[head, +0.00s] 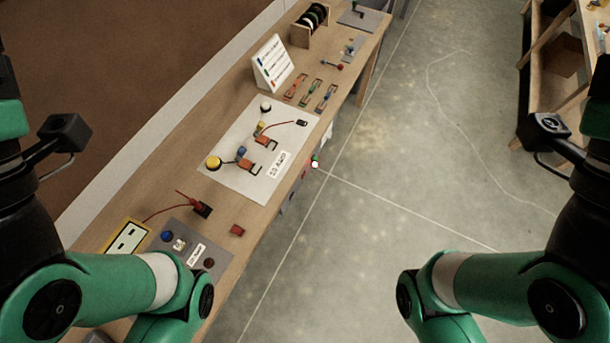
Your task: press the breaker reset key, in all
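I cannot tell for certain which part is the breaker reset key. A grey panel (216,247) near the bench's near end carries a blue knob (167,237), a small light-coloured switch (179,245), a white label too small to read and a dark reddish round button (209,263). A small red block (237,230) sits just right of that panel. My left arm comes in at the lower left and partly covers the bench's near end. My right arm is over the floor at the lower right. The fingers of both grippers are out of view.
The wooden bench (240,208) runs up to the top right. It holds a white board (228,172) with a yellow button (213,162), red-cabled socket (203,209), yellow-framed plate (127,237), sign (272,63) and spool rack (310,24). Open floor lies right; shelving (560,60) stands beyond.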

